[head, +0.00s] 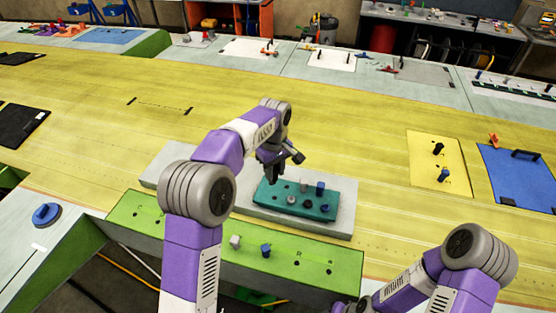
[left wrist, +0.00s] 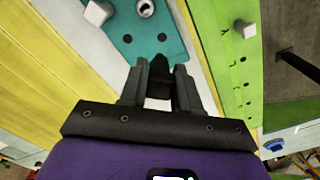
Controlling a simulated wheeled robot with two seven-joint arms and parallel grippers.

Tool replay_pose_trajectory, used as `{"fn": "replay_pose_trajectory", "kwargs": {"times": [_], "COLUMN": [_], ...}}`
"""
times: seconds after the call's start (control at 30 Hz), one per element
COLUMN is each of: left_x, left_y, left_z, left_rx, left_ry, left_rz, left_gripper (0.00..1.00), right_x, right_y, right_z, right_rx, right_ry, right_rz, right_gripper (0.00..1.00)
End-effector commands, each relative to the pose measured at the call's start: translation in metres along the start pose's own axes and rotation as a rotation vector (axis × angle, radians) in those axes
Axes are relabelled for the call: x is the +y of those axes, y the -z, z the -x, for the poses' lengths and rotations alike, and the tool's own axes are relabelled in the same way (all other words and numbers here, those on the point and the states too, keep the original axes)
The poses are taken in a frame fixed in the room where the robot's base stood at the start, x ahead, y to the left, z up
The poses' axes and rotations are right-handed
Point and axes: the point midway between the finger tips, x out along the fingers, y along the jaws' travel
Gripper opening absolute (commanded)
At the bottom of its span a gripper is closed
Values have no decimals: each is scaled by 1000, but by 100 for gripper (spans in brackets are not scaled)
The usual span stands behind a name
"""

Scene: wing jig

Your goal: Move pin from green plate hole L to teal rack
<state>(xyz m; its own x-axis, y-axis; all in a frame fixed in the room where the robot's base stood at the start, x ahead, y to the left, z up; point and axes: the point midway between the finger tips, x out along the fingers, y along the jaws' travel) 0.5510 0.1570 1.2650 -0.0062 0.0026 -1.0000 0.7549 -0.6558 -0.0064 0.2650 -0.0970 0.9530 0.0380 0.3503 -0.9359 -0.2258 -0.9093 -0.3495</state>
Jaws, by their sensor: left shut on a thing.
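The teal rack (head: 270,199) lies on a pale grey slab and holds several grey, blue and dark pins, mostly toward its right side. My left gripper (head: 272,174) points down above the rack's left end. In the left wrist view my left gripper (left wrist: 160,82) is shut on a dark pin (left wrist: 181,78), partly hidden by the fingers, with the teal rack (left wrist: 128,38) beyond it. The green plate (head: 205,243) lies in front of the slab, partly hidden by my left arm. It also shows in the left wrist view (left wrist: 231,90) with empty holes. My right gripper is out of view.
On the green plate stand a white pin (head: 235,241) and a blue pin (head: 266,250). A yellow plate (head: 425,160) and a blue plate (head: 520,180) lie to the right. The yellow surface behind the slab is mostly clear.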

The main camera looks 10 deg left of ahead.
Motion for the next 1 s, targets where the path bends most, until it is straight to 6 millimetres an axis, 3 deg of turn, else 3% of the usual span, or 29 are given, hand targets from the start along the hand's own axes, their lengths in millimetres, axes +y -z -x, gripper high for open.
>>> {"fn": "replay_pose_trajectory", "kwargs": {"times": [0.37,0.7,1.0], "left_x": [0,0,0], "left_y": [0,0,0], "left_z": [-25,-61,-64], "left_rx": [-1,0,0], "left_ry": [2,0,0], "left_rz": [0,0,0], "left_gripper": [1,1,1], "right_x": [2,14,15], "right_y": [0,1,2], "right_z": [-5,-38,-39], "right_rx": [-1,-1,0], "right_ry": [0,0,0], "right_rz": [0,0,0], "right_gripper": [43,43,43]}}
